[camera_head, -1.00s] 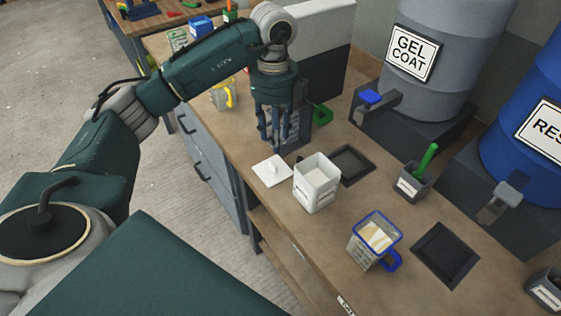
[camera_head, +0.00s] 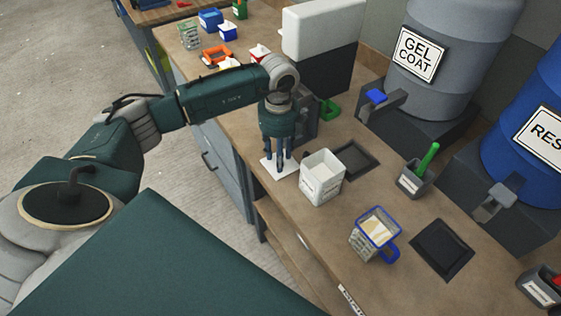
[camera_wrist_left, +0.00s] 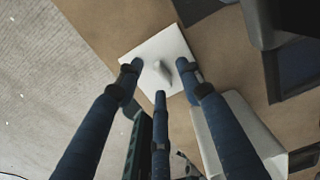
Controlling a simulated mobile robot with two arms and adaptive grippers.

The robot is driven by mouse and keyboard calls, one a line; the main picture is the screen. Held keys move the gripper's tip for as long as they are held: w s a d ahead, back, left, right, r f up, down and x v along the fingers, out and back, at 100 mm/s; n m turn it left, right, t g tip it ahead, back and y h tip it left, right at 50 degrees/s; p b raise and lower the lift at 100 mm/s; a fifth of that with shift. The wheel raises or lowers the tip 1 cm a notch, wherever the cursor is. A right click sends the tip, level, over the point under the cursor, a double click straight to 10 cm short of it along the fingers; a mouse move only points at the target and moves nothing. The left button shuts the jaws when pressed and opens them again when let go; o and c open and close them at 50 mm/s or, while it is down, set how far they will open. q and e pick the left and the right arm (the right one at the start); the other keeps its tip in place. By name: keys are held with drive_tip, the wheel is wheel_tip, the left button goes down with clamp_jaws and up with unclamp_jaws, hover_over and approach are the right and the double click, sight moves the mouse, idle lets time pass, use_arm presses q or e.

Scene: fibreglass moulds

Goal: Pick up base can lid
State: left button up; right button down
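The base can lid is a white square plate (camera_head: 291,166) with a small raised handle, lying on the brown workbench left of the white base can (camera_head: 322,180). My left gripper (camera_head: 278,163) points down over the lid, its fingers open. In the left wrist view the lid (camera_wrist_left: 170,44) lies below the spread fingers (camera_wrist_left: 162,76), and its handle sits between the fingertips, with gaps visible. I cannot tell whether the fingertips touch the plate. The can's white wall (camera_wrist_left: 240,135) shows beside the right finger. My right gripper is not in view.
A blue-rimmed measuring jug (camera_head: 375,235), a grey holder with a green-handled tool (camera_head: 415,180) and dark square pads (camera_head: 442,250) are on the bench. The gel coat drum (camera_head: 455,50) and a blue drum (camera_head: 530,130) stand behind. A dark unit stands just behind the gripper.

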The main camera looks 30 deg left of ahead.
use_arm(q)
clamp_jaws()
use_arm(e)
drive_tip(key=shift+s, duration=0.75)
use_arm(q)
drive_tip(key=shift+r, duration=0.1)
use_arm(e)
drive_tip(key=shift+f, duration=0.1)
